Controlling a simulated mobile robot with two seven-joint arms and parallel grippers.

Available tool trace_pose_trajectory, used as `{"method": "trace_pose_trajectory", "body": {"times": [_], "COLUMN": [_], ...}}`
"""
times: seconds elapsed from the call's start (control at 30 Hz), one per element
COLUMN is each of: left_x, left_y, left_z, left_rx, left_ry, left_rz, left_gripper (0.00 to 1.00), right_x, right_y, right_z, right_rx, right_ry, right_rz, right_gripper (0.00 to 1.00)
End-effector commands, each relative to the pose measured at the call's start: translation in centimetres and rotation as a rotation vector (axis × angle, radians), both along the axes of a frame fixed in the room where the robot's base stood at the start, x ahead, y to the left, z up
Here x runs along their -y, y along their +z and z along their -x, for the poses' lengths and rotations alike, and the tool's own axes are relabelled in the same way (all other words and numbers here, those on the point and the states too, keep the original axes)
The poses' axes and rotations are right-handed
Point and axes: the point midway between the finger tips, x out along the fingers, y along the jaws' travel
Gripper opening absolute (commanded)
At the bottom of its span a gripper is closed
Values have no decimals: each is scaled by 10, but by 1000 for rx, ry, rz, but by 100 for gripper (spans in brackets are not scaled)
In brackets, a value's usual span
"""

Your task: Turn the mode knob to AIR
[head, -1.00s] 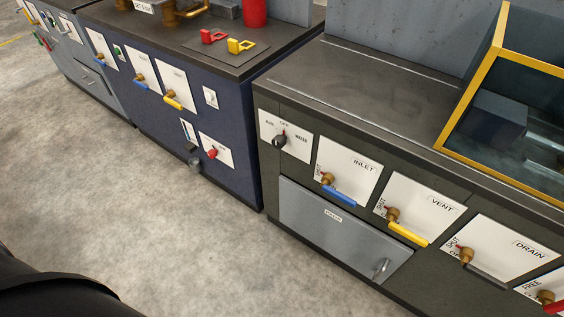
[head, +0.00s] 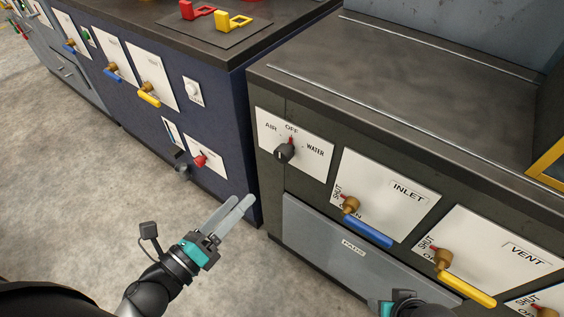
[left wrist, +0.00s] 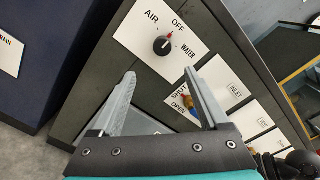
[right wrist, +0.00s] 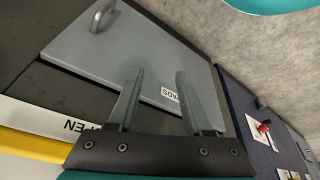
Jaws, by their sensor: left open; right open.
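The mode knob (head: 285,151) is black and round with a red mark, on a white plate (head: 318,170) lettered AIR, OFF and WATER. The red mark points towards OFF. The knob also shows in the left wrist view (left wrist: 162,47), beyond the fingertips and uncovered. My left gripper (head: 240,202) is open and empty, low and to the left of the knob in the head view, apart from it. My right gripper (right wrist: 160,78) is open and empty in front of the grey drawer panel. Only part of its wrist shows at the head view's bottom edge.
Right of the knob are the INLET valve with a blue handle (head: 367,232) and the VENT valve with a yellow handle (head: 468,287). A grey drawer panel (head: 340,260) lies below. A blue cabinet (head: 225,110) stands to the left, with open floor in front.

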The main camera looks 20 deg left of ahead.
Motion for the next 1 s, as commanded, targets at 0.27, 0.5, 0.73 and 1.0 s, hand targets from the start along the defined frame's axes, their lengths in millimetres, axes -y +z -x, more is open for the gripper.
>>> {"method": "trace_pose_trajectory", "body": {"times": [0.27,0.5,0.73,1.0], "left_x": [11,26,39,50], "left_y": [5,5,5,4], "left_z": [-24,-66,-103,-133], "left_rx": [27,25,24,21], "left_ry": [-13,-12,-11,-11], "left_rz": [-32,-28,-29,-26], "left_gripper": [78,78,78,78], "right_x": [0,0,0,0], "right_y": [10,18,23,27], "right_z": [-1,-2,-2,-2], "right_rx": [14,24,34,35], "right_ry": [-1,-1,-2,-3], "right_rz": [-2,-3,-5,-5], "right_gripper": [50,50,50,50]}}
